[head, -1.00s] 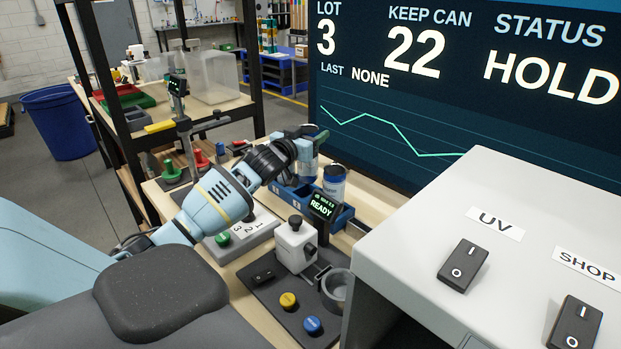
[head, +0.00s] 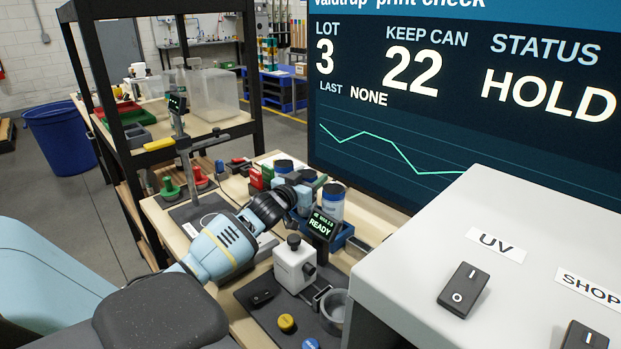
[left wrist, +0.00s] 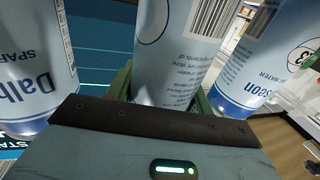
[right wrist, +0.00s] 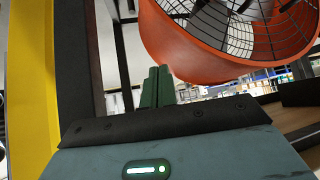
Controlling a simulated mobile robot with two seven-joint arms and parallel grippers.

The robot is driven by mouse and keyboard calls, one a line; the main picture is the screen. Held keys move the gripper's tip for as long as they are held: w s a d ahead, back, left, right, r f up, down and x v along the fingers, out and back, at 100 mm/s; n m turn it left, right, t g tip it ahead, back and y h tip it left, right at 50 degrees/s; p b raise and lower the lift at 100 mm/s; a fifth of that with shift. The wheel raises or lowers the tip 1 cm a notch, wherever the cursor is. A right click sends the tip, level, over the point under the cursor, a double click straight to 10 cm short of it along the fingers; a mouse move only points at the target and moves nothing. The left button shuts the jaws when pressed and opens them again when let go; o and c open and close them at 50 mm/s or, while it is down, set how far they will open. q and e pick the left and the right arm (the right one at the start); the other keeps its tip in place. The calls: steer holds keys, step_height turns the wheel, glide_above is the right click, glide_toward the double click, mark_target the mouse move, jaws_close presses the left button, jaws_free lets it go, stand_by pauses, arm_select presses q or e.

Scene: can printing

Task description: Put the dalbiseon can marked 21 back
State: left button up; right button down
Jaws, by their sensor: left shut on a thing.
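My left gripper (head: 312,182) is shut on a white and blue can (left wrist: 168,60), which stands between its green fingers in the left wrist view. A circled mark on this can is cut off at the top, so its number is unreadable. In the head view the held can (head: 304,200) is partly hidden by the gripper, low at the blue rack (head: 343,238). Whether it touches the rack floor is hidden. Another can (head: 332,204) stands right of it, and one (head: 283,166) behind left. My right gripper (right wrist: 157,87) is shut and empty, away from the cans.
A small device with a READY display (head: 322,226) stands in front of the rack. A large screen (head: 440,110) reads KEEP CAN 22, HOLD. A grey-white cabinet (head: 430,235) with switches fills the right. An orange fan (right wrist: 230,65) is near my right gripper.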

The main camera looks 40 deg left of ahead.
arm_select(q)
steer(key=shift+f, duration=0.15)
steer(key=o, duration=1.2)
steer(key=shift+o, duration=0.2)
steer(key=shift+s+r, duration=0.1)
steer(key=shift+r, duration=0.1)
steer(key=s+d, duration=0.1)
steer(key=s, duration=1)
steer(key=shift+s+d+p, duration=0.35)
steer(key=shift+d, duration=0.05)
steer(key=shift+f, duration=0.1)
